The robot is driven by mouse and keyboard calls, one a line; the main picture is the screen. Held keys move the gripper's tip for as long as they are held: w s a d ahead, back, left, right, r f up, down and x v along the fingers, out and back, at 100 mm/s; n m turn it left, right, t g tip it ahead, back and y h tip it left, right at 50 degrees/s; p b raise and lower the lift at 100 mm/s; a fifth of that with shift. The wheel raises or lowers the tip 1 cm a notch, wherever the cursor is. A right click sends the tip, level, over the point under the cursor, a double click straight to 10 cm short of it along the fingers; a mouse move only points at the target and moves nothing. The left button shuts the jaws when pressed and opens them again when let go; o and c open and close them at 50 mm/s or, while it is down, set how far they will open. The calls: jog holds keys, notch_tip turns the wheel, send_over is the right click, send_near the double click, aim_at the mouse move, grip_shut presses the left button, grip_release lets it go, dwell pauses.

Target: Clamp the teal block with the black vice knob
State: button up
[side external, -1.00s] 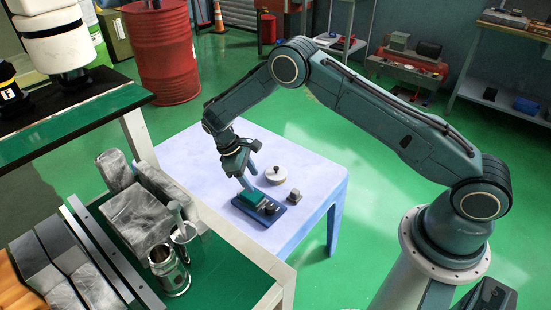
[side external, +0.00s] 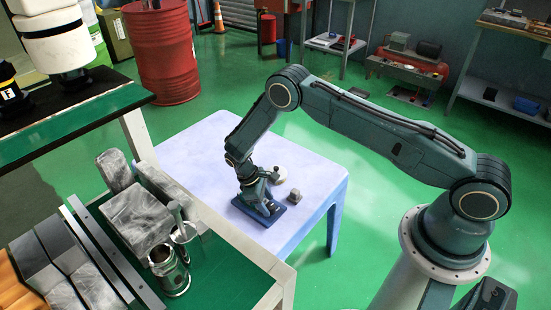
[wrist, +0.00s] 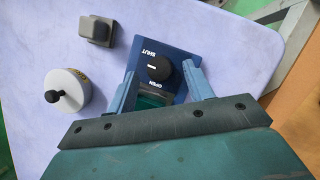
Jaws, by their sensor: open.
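The blue vice (wrist: 182,50) lies on the pale table, with a round black knob (wrist: 158,68) between the printed words SHUT and OPEN. A short white mark on the knob points to neither word. The teal block (wrist: 150,99) shows in the vice near the OPEN side, partly hidden by my gripper. My gripper (wrist: 163,76) is open, with one finger on each side of the vice's knob area. I cannot tell whether the fingers touch anything. In the side view my gripper (side external: 262,201) is low over the vice (side external: 280,214) and hides the block.
A white round dial with a black knob (wrist: 66,92) and a small grey block (wrist: 95,30) stand beside the vice on the table (side external: 318,178). A workbench with metal blocks and cans (side external: 170,270) stands at the front left. The table's far side is clear.

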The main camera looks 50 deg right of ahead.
jog(key=shift+x, duration=0.85)
jog(key=c, duration=1)
jog(key=shift+m, duration=0.3)
jog(key=shift+d+m+g+y, duration=0.15)
jog(key=shift+m+y, duration=0.35)
jog(key=shift+m, duration=0.7)
jog(key=shift+a+m+g+y, duration=0.1)
jog(key=shift+m+g+y, duration=0.3)
jog(key=shift+m, duration=0.8)
